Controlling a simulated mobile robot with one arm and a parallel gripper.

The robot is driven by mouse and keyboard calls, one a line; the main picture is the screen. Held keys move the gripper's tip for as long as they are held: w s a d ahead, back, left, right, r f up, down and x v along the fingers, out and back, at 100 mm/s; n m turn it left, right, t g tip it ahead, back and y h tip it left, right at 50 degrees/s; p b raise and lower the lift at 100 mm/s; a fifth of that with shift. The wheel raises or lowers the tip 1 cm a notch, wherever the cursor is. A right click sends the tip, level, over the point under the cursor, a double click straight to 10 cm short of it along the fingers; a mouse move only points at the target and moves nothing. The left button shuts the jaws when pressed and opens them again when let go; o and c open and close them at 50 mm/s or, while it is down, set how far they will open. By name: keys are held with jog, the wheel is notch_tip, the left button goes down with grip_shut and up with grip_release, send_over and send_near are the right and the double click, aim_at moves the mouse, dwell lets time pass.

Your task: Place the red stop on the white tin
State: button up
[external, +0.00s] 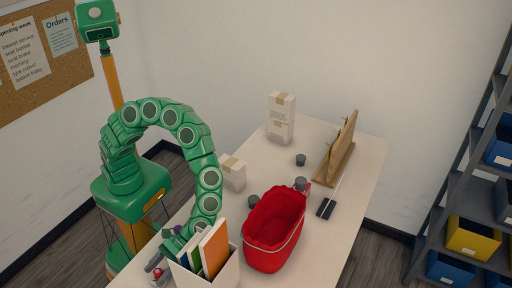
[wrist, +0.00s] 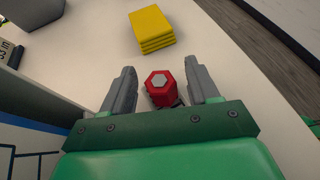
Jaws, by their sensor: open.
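The red stop (wrist: 160,92) is a short red piece with a grey hexagonal top, standing on the pale tabletop in the wrist view. My gripper (wrist: 160,70) is open, with one grey finger on each side of the stop and a gap showing to each. In the external view my gripper (external: 158,264) is low at the near left edge of the table, and a small red piece (external: 158,273) shows by its fingers. I cannot pick out a white tin for sure in either view.
A white holder with upright folders (external: 225,272) stands close right of my gripper, and a red basket (external: 273,230) beyond it. Cream boxes (external: 281,119), small dark grey pieces (external: 300,160) and a wooden stand (external: 338,155) are farther back. A yellow stack (wrist: 152,30) lies beyond the stop.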

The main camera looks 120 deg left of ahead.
aim_at(163, 266)
jog(key=shift+r, duration=0.2)
jog(key=shift+w+a+r, duration=0.1)
jog(key=shift+a, duration=0.2)
jog(key=shift+v, duration=1.25)
notch_tip(163, 266, up, 7)
